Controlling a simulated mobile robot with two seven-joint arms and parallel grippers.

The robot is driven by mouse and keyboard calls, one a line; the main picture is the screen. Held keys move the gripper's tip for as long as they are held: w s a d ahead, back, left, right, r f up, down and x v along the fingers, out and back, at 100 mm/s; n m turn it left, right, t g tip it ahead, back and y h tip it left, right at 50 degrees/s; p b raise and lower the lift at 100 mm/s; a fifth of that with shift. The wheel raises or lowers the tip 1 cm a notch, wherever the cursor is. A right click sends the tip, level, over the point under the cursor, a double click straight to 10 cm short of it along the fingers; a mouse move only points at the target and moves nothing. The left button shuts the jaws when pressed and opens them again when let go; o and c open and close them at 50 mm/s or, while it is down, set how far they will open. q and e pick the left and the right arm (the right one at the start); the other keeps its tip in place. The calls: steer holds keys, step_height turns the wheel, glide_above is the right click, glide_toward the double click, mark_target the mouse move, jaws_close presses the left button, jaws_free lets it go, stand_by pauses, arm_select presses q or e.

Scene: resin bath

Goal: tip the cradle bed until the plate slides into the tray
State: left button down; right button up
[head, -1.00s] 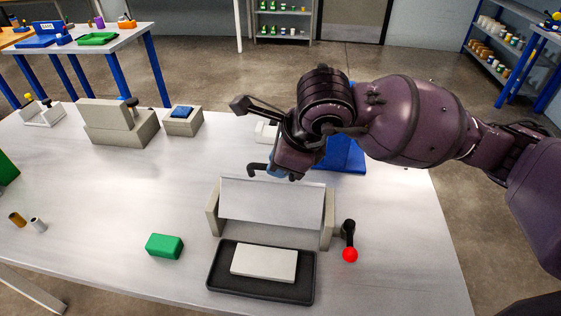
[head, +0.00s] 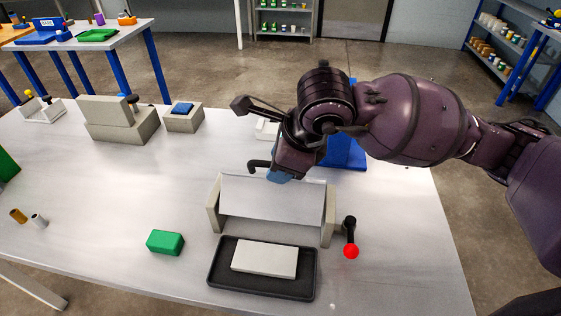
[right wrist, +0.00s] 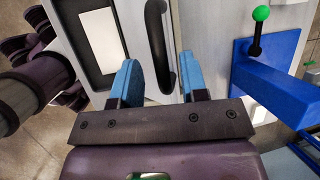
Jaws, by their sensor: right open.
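The cradle (head: 214,207) stands on the grey table, with its pale bed (head: 270,197) tipped down toward the front. The black tray (head: 214,270) lies just in front. The white plate (head: 264,258) lies flat in the tray, clear of the bed; it also shows in the right wrist view (right wrist: 98,40). A black bar handle (head: 258,165) is on the bed's far edge. My right gripper (right wrist: 163,80) is open, its blue fingers on either side of the handle (right wrist: 158,45); contact cannot be told. My left gripper is out of view.
A red-knobbed lever (head: 350,250) is at the cradle's right side. A green block (head: 165,242) lies left of the tray. A blue fixture (head: 345,155) stands behind my right gripper. Pale fixtures (head: 120,120) stand at the back left. The table's left middle is clear.

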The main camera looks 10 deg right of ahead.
steer(key=v, duration=1)
steer(key=shift+r, duration=0.25)
steer(key=shift+s+d, duration=0.15)
